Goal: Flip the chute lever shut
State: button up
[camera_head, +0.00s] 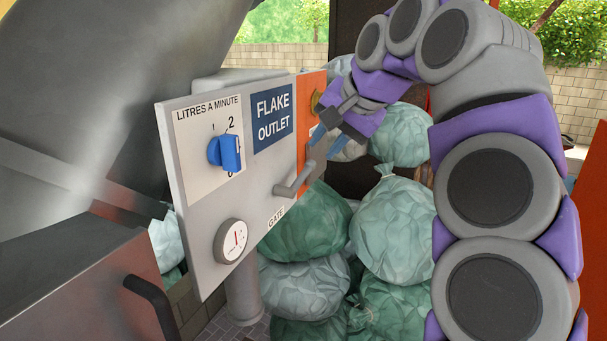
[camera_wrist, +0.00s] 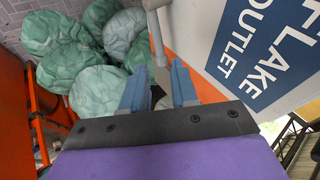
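The grey gate lever (camera_head: 296,183) sticks out from the lower right of the panel (camera_head: 200,235), above the label GATE, with its free end angled up to the right. My gripper (camera_head: 325,142) is just above and right of that free end, by the panel's orange strip. In the wrist view, my gripper (camera_wrist: 159,66) has its two blue fingers apart. The lever (camera_wrist: 157,40) comes down from the top, its end in line with the gap between the fingertips. I cannot tell whether any finger touches it.
The panel also carries a blue dial knob (camera_head: 229,152), a round gauge (camera_head: 231,240) and a FLAKE OUTLET sign (camera_head: 272,117). A brass-coloured round part (camera_head: 316,103) sits on the orange strip, close to my gripper. Full green bags (camera_head: 395,225) are piled behind and below the panel.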

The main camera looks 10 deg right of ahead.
aim_at(306, 173)
jog(key=x, duration=0.9)
jog(key=shift+w+d+f, duration=0.2)
jog(key=shift+f, duration=0.1)
jog(key=shift+w+a+f, duration=0.35)
jog(key=shift+f, duration=0.1)
jog(key=shift+d, duration=0.1)
jog(key=shift+c, duration=0.3)
jog(key=shift+d, duration=0.1)
grip_shut()
